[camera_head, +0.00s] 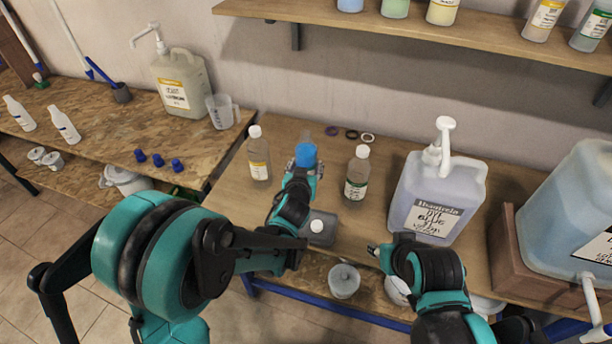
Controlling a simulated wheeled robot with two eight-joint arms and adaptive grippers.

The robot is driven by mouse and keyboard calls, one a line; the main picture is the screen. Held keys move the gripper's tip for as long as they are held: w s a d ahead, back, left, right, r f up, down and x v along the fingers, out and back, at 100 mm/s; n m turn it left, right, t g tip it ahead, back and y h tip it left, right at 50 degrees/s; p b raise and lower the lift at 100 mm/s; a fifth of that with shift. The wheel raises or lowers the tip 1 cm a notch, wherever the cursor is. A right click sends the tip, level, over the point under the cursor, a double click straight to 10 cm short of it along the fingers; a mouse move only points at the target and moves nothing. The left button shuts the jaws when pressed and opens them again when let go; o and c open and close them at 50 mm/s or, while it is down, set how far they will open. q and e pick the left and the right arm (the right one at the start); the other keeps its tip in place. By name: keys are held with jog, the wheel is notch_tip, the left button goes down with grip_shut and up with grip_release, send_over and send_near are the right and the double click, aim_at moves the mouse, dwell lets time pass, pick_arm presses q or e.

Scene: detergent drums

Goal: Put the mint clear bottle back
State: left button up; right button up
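A clear bottle with pale mint contents (396,8) stands on the wall shelf, its top cut off by the picture edge. A clear bottle with a white cap and green-marked label (356,178) stands on the bench; I cannot tell which is the mint one meant.
A clear bottle with a yellow-marked label (259,158) stands left of my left gripper. A large pump jug (436,195) and a blue drum (570,215) stand right. The wall shelf (460,36) overhangs the bench.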

pick_arm(q)
notch_tip(320, 180, down, 3)
jog(key=shift+f+b, duration=0.1)
jog(key=shift+b, duration=0.5)
jog(key=shift+r, duration=0.2)
jog(key=shift+f, duration=0.1)
jog(key=o, duration=0.6)
jog(key=shift+f, duration=0.15)
jog(key=shift+c, duration=0.2)
jog(key=o, duration=0.4)
jog(key=shift+r, duration=0.2)
